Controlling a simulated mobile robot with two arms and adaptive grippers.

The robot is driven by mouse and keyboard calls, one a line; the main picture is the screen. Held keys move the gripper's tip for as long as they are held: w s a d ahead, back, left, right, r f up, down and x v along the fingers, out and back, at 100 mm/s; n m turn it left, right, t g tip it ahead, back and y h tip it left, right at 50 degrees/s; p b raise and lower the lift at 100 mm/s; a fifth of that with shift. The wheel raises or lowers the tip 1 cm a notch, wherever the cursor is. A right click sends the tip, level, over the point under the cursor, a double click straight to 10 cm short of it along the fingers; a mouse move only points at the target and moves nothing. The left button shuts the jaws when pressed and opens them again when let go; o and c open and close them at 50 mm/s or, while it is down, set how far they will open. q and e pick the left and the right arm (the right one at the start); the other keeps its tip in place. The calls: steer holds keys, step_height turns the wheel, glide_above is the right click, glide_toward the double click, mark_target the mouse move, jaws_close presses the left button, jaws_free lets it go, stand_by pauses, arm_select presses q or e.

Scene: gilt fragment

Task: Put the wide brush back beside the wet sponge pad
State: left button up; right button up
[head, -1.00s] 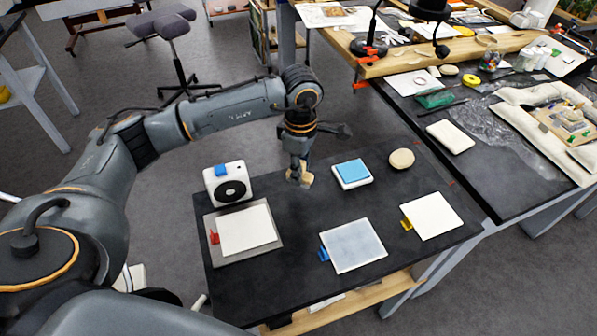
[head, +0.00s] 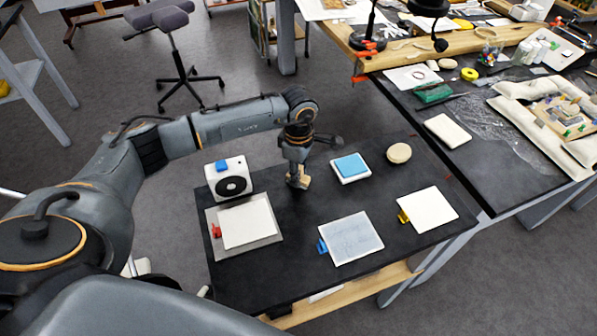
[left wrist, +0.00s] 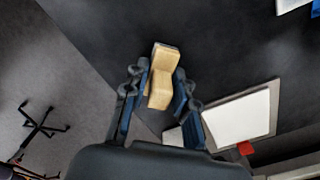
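The wide brush (head: 304,183) is a small tan block with a stepped shape. My left gripper (head: 297,184) is shut on it, pointing down just above the dark table; I cannot tell if the brush touches the table. In the left wrist view the brush (left wrist: 160,88) sits between the two fingers. The wet sponge pad (head: 350,165) is a blue square on a white tray, a short way right of the brush and apart from it. My right gripper is not in view.
A white box with a black disc (head: 229,179) stands left of the gripper. White sheets with red (head: 247,222), blue (head: 352,240) and yellow (head: 428,210) clips lie in front. A round beige disc (head: 399,153) lies right of the sponge. The table between the gripper and front sheets is clear.

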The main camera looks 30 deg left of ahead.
arm_select(q)
steer(key=shift+o, duration=1.1)
steer(key=shift+r, duration=0.2)
steer(key=shift+w+r, duration=0.1)
steer(key=shift+r, duration=0.2)
step_height(320, 180, up, 11)
steer(key=b, duration=0.3)
steer(key=shift+f, duration=0.2)
steer(key=shift+r, duration=0.4)
